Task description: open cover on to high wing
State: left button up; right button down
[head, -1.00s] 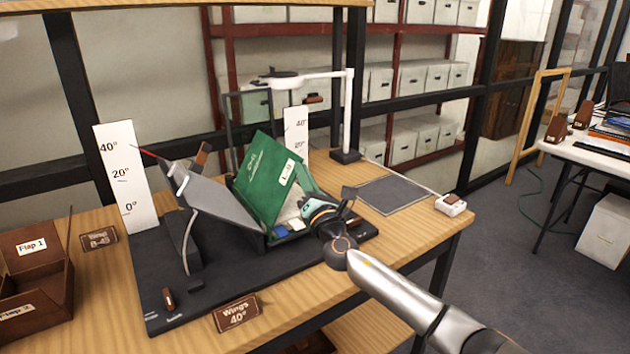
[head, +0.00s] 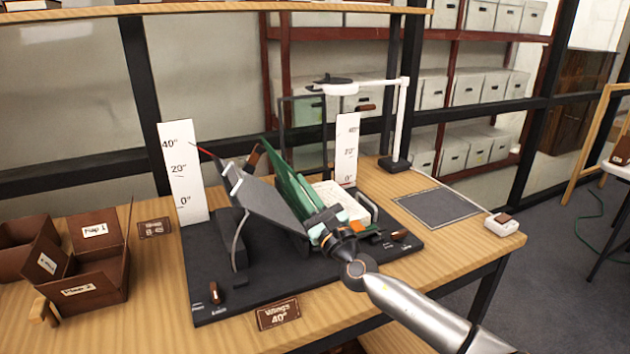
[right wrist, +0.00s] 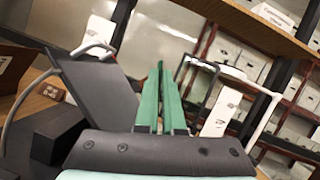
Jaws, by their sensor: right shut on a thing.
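The green cover (head: 290,184) stands steeply, leaning left toward the raised grey wing (head: 268,208). The pale page block (head: 343,203) lies exposed to its right. My right gripper (head: 322,222) is shut on the cover near its lower front edge; its fingertips are hard to make out. In the right wrist view the green cover (right wrist: 150,100) shows nearly edge-on, with the grey wing (right wrist: 100,95) to its left. Whether cover and wing touch is unclear. My left gripper is not in view.
The black base (head: 245,295) carries the wing and book. White angle scales (head: 183,170) stand behind, with a lamp post (head: 402,120) farther back. Brown boxes (head: 95,290) stand at the left. A grey mat (head: 438,208) lies clear at the right, beside a small white device (head: 502,225).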

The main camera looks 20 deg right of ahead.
jog(key=shift+a+f+n+y, duration=0.3)
jog(key=shift+a+n+y, duration=0.1)
jog(key=shift+a+n, duration=0.45)
jog(key=shift+d, duration=0.1)
jog(key=c, duration=1)
grip_release()
jog(key=v, duration=1.2)
jog(key=shift+s+r+b, duration=0.1)
jog(key=shift+s+b, duration=0.25)
